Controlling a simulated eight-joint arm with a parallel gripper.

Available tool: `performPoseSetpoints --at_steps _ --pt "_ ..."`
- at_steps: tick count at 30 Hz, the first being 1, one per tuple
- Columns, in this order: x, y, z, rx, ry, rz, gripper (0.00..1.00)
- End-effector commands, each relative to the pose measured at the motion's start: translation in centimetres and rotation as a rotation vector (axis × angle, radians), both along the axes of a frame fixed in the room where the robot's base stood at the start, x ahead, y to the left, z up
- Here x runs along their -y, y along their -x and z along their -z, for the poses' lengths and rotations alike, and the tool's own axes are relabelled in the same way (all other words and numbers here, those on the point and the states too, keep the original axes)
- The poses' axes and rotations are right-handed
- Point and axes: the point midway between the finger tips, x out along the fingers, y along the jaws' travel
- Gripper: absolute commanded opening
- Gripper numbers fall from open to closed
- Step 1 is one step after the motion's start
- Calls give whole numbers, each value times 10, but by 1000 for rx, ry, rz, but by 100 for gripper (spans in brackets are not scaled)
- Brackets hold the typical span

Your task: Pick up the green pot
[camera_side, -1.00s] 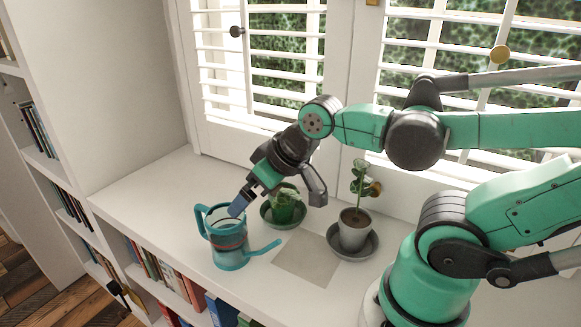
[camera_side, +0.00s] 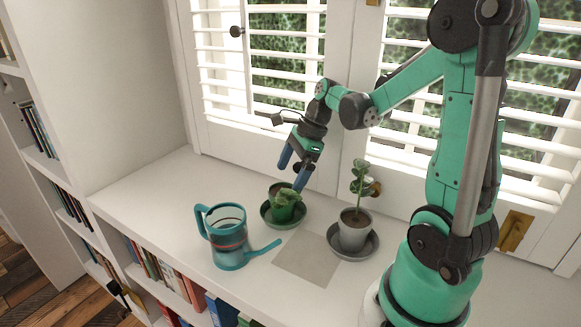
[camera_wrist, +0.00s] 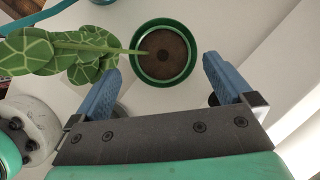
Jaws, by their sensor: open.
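The green pot (camera_side: 284,213) stands upright on a dark green saucer (camera_side: 266,216) on the white shelf top, with patterned leaves drooping over its front in the side view. In the wrist view, the pot (camera_wrist: 188,72) shows from above as a green rim around brown soil, with the leaves (camera_wrist: 60,52) off to the left. My gripper (camera_side: 293,174) is open and empty, pointing down above and slightly right of the pot. In the wrist view its blue fingers (camera_wrist: 160,76) are spread, with the pot beyond the gap between them; I see no contact.
A teal watering can (camera_side: 226,240) stands left of the pot, its spout reaching right in front of it. A grey pot (camera_side: 354,232) with a tall plant stands on a grey saucer to the right. A flat grey square (camera_side: 306,260) lies between. Shuttered windows rise behind.

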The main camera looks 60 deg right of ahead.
Motion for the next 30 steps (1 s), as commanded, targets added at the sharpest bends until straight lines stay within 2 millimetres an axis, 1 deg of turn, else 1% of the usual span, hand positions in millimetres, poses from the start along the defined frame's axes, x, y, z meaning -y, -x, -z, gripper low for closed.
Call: performPoseSetpoints --at_steps 1,4,8,12,18,21,28,29,30 --pt "4 1 2 -14 -24 42 100" --pt "5 0 7 -25 -46 81 100" --pt "1 -4 19 -27 -48 82 100" --pt "-4 -9 36 -27 -46 81 100" --pt "-9 -14 51 -26 -43 81 100" --pt "-10 -15 54 -26 -43 82 100" --pt "-10 -15 54 -26 -43 82 100" --pt "-10 -15 54 -26 -43 82 91" --pt "-10 -15 54 -26 -43 82 80"
